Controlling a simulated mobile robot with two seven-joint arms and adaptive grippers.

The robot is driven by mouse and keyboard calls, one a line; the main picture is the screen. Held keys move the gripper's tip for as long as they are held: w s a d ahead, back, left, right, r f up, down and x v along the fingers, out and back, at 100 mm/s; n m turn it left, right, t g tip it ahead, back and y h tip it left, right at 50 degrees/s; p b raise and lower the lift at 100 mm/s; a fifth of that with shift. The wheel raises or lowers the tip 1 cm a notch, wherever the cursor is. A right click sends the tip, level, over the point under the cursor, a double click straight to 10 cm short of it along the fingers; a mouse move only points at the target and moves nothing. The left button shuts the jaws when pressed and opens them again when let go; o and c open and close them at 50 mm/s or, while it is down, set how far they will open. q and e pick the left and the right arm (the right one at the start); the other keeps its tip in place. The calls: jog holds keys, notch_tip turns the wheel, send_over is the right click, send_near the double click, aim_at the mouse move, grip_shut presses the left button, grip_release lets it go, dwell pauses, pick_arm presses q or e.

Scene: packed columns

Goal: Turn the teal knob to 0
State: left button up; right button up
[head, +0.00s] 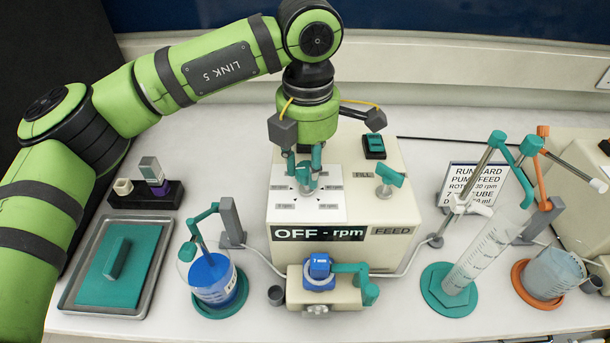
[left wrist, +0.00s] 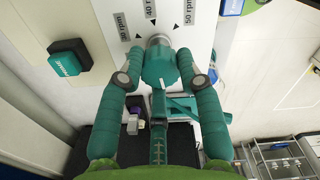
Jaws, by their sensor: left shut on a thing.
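The teal knob (head: 304,177) sits on the white dial plate (head: 332,208) on top of the cream pump box. My left gripper (head: 303,165) comes down over it from above, its two teal fingers closed on the knob's sides. In the left wrist view the knob (left wrist: 158,66) is between the fingers (left wrist: 160,80), with 30, 40 and 50 rpm labels beyond it. The 0 mark cannot be made out there. The display (head: 319,234) on the box front reads "OFF - rpm". My right gripper is not in view.
A teal FILL lever (head: 389,178) and a teal rocker switch (head: 374,146) stand right of the dial. A blue-filled beaker (head: 211,281) is at front left, a measuring cylinder (head: 484,248) at right. A metal tray (head: 74,290) lies at far left.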

pick_arm(q)
jog(key=n+b, duration=0.1)
jog(key=n, duration=0.1)
jog(key=n+b, duration=0.2)
jog(key=shift+d+f, duration=0.15)
jog(key=shift+f, duration=0.05)
jog(key=shift+r+n+b, duration=0.15)
jog(key=shift+n+b, duration=0.8)
jog(key=shift+n, duration=0.65)
jog(key=shift+w+r+n, duration=0.1)
jog(key=shift+r+n, duration=0.05)
jog(key=shift+n, duration=0.15)
jog(key=o, duration=1.2)
jog(key=shift+w, duration=0.1)
jog(key=shift+c, duration=0.2)
jog(key=shift+w, duration=0.1)
